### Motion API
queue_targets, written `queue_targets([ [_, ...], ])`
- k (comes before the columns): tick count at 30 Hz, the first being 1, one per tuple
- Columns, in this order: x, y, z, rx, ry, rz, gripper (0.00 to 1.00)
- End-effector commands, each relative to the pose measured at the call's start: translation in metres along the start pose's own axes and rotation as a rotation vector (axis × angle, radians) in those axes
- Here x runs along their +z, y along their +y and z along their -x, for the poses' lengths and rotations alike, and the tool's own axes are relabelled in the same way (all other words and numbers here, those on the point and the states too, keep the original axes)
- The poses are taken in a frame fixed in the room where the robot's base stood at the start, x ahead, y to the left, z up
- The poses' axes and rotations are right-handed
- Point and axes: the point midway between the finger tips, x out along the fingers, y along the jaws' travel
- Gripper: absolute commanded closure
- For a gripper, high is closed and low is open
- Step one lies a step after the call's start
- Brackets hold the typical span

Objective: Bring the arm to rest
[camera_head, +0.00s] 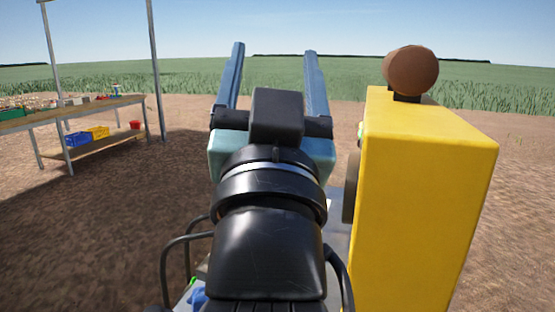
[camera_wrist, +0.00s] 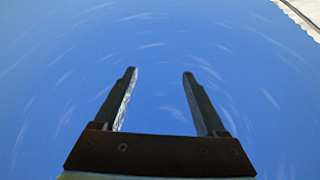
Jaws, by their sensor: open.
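My gripper (camera_head: 273,52) is raised in front of the head camera, with its two long fingers pointing up and outward. The fingers are wide apart and nothing is between them. In the wrist view, my gripper (camera_wrist: 160,72) is open and empty against a plain blue background with faint white streaks. My dark wrist and arm fill the lower middle of the head view and hide the ground behind them.
A yellow box-shaped body (camera_head: 425,200) with a brown round knob (camera_head: 411,70) on top stands close to the right of my arm. A wooden table (camera_head: 75,112) with blue (camera_head: 77,139) and yellow (camera_head: 98,132) crates on its shelf is at the left. Bare soil lies between.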

Motion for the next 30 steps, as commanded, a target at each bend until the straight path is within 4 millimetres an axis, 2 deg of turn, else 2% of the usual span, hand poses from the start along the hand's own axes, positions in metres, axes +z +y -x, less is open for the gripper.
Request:
queue_targets([
  [1, -0.023, -0.001, 0.016, -0.01, 0.071, 0.032, 0.27],
  [5, -0.078, -0.005, 0.057, -0.027, 0.244, 0.113, 0.27],
  [6, -0.094, -0.007, 0.054, -0.029, 0.262, 0.123, 0.27],
  [19, -0.185, -0.019, -0.011, -0.03, 0.25, 0.116, 0.27],
  [24, -0.204, -0.022, -0.023, -0.03, 0.249, 0.115, 0.27],
  [30, -0.207, -0.022, -0.025, -0.03, 0.248, 0.115, 0.27],
])
